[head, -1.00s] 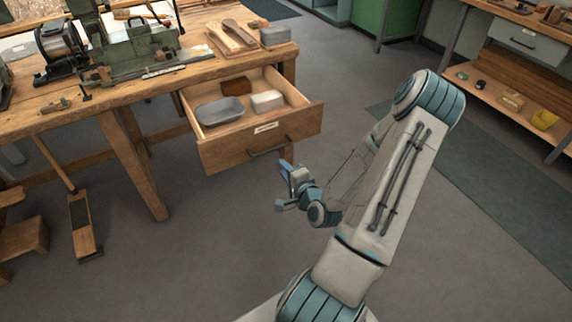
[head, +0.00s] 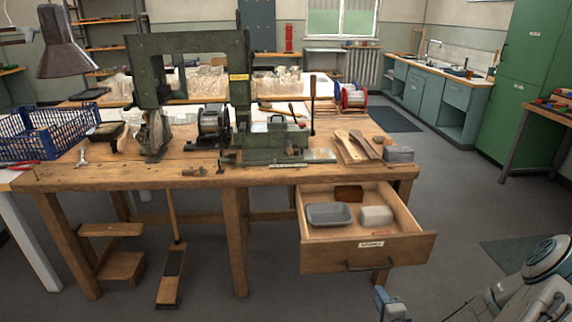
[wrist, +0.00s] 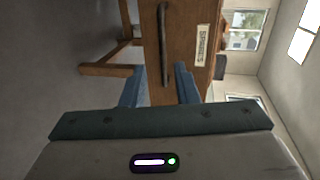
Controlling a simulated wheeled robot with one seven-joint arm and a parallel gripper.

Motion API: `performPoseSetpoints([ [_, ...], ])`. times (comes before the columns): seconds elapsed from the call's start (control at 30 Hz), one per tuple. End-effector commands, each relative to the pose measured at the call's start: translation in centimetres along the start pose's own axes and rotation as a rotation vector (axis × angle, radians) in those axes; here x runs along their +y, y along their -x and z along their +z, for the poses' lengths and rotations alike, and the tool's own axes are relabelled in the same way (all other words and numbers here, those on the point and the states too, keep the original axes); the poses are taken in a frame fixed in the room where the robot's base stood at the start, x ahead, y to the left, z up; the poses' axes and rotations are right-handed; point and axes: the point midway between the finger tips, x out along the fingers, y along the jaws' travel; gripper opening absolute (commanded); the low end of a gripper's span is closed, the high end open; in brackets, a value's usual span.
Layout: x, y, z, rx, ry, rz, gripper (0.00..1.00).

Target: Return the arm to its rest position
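My gripper (wrist: 159,80) shows two blue fingers standing apart in the wrist view, with nothing held between them. The front of the open wooden drawer (wrist: 190,40) and its dark handle (wrist: 164,45) are beyond the fingers. In the head view part of my gripper (head: 391,306) shows at the bottom edge, below and apart from the drawer handle (head: 370,266). My arm (head: 535,290) is bent at the lower right and cut off by the frame.
The pulled-out drawer (head: 330,255) juts from the workbench (head: 130,178). It holds a grey tray (head: 329,214), a pale block (head: 376,215) and a brown block (head: 349,193). A green machine (head: 272,148) stands on the bench. Open floor (head: 455,215) lies to the right.

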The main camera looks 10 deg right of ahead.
Motion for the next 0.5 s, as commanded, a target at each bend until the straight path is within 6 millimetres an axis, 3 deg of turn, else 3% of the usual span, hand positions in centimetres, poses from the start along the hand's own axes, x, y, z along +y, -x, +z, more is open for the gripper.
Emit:
performPoseSetpoints([
  [0.27,-2.7,-0.6,2.2,-0.147,0.371,0.249,0.28],
  [0.5,-6.8,0.6,3.5,-0.263,0.732,0.486,0.28],
])
